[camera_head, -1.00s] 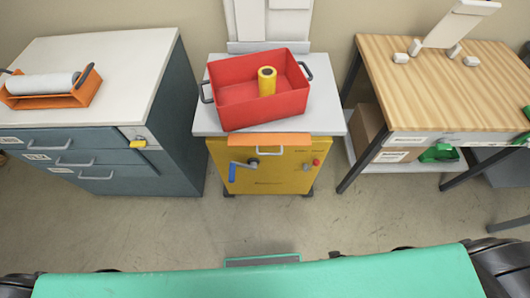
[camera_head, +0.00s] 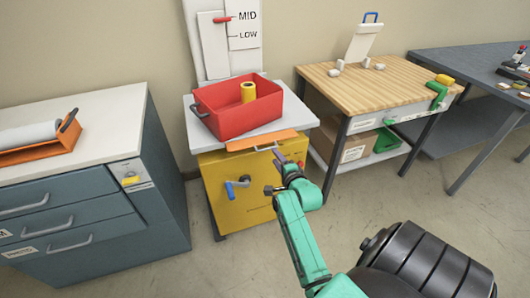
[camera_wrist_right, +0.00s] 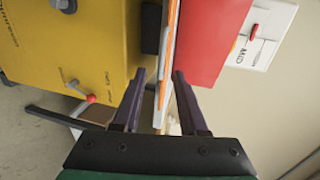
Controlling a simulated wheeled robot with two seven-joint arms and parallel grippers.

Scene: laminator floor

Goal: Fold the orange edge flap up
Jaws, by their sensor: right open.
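The orange edge flap (camera_head: 262,140) lies along the front edge of the grey top (camera_head: 200,135) of the yellow cabinet (camera_head: 240,175). A thin pale handle (camera_head: 266,149) shows just under it. My right gripper (camera_head: 279,158) is in front of the cabinet, just below the flap's right part. In the right wrist view the flap (camera_wrist_right: 172,45) appears edge-on as a thin orange strip. My open right gripper (camera_wrist_right: 158,76) has its two fingers on either side of the strip's line; contact cannot be told. My left gripper is not in view.
A red bin (camera_head: 237,118) with a yellow roll (camera_head: 248,92) stands on the cabinet top. A drawer cabinet (camera_head: 90,180) stands left, a wooden table (camera_head: 385,85) right.

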